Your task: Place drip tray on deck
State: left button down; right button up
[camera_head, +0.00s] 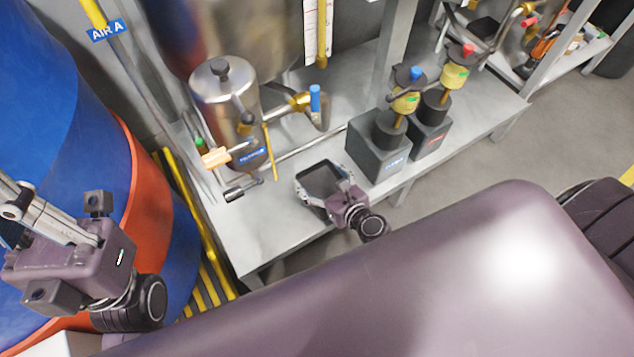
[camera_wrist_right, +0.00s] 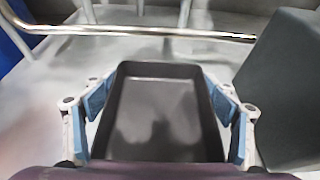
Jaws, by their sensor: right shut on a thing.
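The drip tray (camera_head: 318,177) is a dark, shallow, rectangular tray. It is level and empty, over the front part of the grey metal deck (camera_head: 255,225). I cannot tell whether it touches the deck. My right gripper (camera_head: 325,186) is shut on the tray.
A steel canister (camera_head: 225,95) with valves stands behind the tray. Two dark boxes with yellow-topped valves, the nearer one (camera_head: 378,150) close to the tray's right, stand on the deck. A metal pipe (camera_wrist_right: 120,31) runs behind the tray. The deck left of the tray is clear.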

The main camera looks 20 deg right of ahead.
aim_at(321, 185)
notch_tip(321, 185, down, 3)
jog(key=shift+r+b, duration=0.1)
jog(key=shift+b, duration=0.85)
jog(key=shift+f, duration=0.2)
jog(key=o, duration=0.8)
jog(key=shift+c, duration=0.2)
jog(key=o, duration=0.4)
